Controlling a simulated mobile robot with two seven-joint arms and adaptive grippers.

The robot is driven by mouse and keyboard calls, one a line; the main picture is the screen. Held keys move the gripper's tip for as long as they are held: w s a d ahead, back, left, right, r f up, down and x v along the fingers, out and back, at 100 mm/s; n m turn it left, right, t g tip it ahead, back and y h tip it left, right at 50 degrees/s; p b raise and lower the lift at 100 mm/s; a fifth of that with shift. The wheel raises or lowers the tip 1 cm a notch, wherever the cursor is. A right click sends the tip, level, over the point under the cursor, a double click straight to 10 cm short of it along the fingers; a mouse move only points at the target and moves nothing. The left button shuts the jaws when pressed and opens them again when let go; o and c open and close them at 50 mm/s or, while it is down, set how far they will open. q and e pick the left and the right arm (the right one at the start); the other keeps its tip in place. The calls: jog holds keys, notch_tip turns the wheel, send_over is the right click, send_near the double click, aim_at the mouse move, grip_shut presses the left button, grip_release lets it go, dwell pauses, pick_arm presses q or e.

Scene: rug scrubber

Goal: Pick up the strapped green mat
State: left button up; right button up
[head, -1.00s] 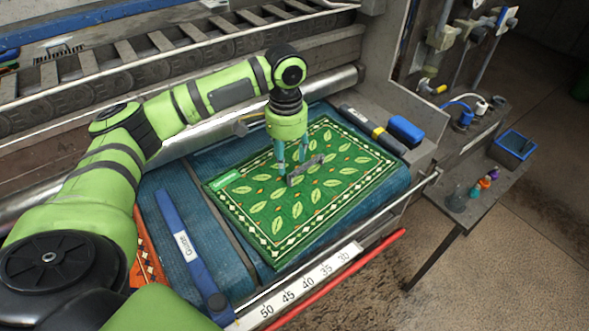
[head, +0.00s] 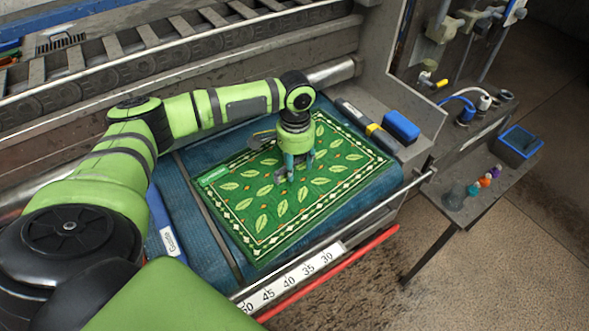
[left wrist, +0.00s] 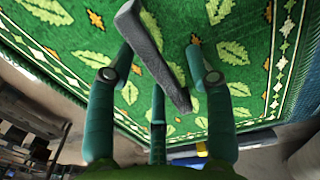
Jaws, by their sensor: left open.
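The green mat (head: 262,205), patterned with pale leaves and a diamond border, lies flat on the blue bed. A raised grey strap (left wrist: 150,50) crosses above it in the left wrist view. In the head view the strap is mostly hidden by my left gripper (head: 297,167), which points down close over the mat's middle. In the left wrist view the spread fingers of my left gripper (left wrist: 158,80) stand on both sides of the strap, and it is open. Whether the fingertips touch the mat I cannot tell. My right gripper is not in view.
A blue guide bar (head: 163,225) lies left of the mat. A dark tool with a yellow band (head: 372,130) and a blue block (head: 401,127) sit beyond the mat's right end. A red bar (head: 330,275) and a ruler strip (head: 292,278) run along the front.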

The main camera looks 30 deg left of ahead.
pick_arm(q)
grip_shut()
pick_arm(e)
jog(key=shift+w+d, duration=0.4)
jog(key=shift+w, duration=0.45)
pick_arm(q)
jog(key=shift+r, duration=0.1)
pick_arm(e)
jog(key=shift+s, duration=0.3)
